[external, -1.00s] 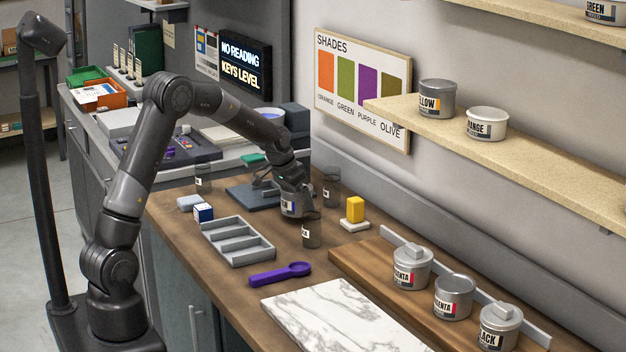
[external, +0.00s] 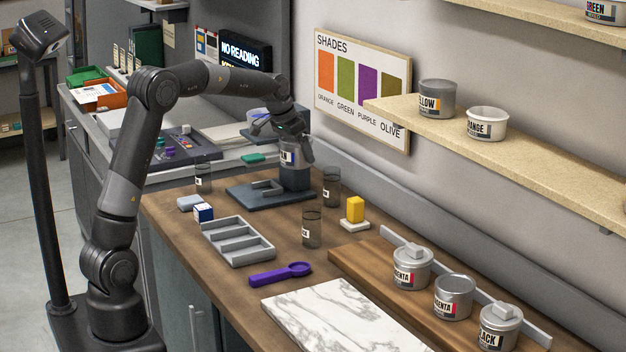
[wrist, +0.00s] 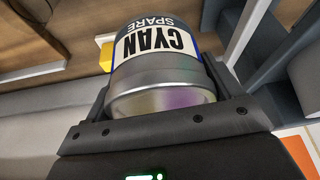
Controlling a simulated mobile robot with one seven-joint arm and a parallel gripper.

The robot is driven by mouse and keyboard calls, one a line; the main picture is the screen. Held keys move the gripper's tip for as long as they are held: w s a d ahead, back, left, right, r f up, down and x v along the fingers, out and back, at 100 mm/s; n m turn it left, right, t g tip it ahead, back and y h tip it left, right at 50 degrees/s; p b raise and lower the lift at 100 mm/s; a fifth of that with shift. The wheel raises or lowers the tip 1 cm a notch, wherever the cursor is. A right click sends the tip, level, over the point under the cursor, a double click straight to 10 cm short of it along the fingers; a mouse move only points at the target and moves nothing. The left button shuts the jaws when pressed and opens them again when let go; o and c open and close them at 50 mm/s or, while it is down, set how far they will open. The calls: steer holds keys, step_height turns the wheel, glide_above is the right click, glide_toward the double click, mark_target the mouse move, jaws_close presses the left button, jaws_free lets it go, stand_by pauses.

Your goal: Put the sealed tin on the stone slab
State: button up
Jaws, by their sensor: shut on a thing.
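My gripper (external: 290,148) is shut on a grey metal tin (external: 287,157) labelled CYAN SPARE. It holds the tin above the back of the wooden counter, over a dark device. In the wrist view, the tin (wrist: 158,68) sits between the fingers, its label upside down and its shiny round end towards the camera. I cannot tell from this whether it is sealed. The stone slab (external: 340,315), white with grey veins, lies bare at the counter's front, well to the right of my gripper.
The dark device (external: 240,192) stands below the held tin. Dark glass jars (external: 312,228), a yellow block (external: 355,209), a grey divided tray (external: 237,241) and a purple spoon (external: 280,274) lie between. Several tins stand on a wooden board (external: 375,262) beside the slab.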

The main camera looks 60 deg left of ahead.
step_height(320, 180, up, 2)
steer(key=s+d+r+m+h, duration=0.1)
steer(key=s+d+m, duration=0.15)
steer(key=d, duration=0.85)
steer(key=s+d+r+m+h, duration=0.1)
steer(key=s+d+m, duration=0.15)
steer(key=d, duration=0.95)
steer(key=s+d+r+m+h, duration=0.1)
steer(key=s+d+m, duration=0.15)
steer(key=d, duration=0.85)
steer(key=s+d+f+m+g+h, duration=0.1)
steer(key=s+d+f+m, duration=0.15)
steer(key=s+d, duration=0.75)
steer(key=s+d+f+m+g, duration=0.1)
steer(key=s+d+m, duration=0.2)
steer(key=s+d, duration=0.7)
steer(key=shift+h, duration=0.3)
steer(key=w+a+f, duration=0.1)
steer(key=w+f, duration=0.2)
steer(key=f, duration=0.1)
steer(key=w+a+f, duration=0.2)
steer(key=w+f, duration=0.1)
steer(key=f, duration=0.1)
steer(key=w+a+f, duration=0.2)
steer(key=w+f, duration=0.1)
steer(key=w, duration=0.1)
steer(key=shift+w+a+f, duration=0.1)
steer(key=shift+a+f, duration=0.05)
steer(key=shift+f, duration=2.3)
steer(key=shift+f, duration=0.1)
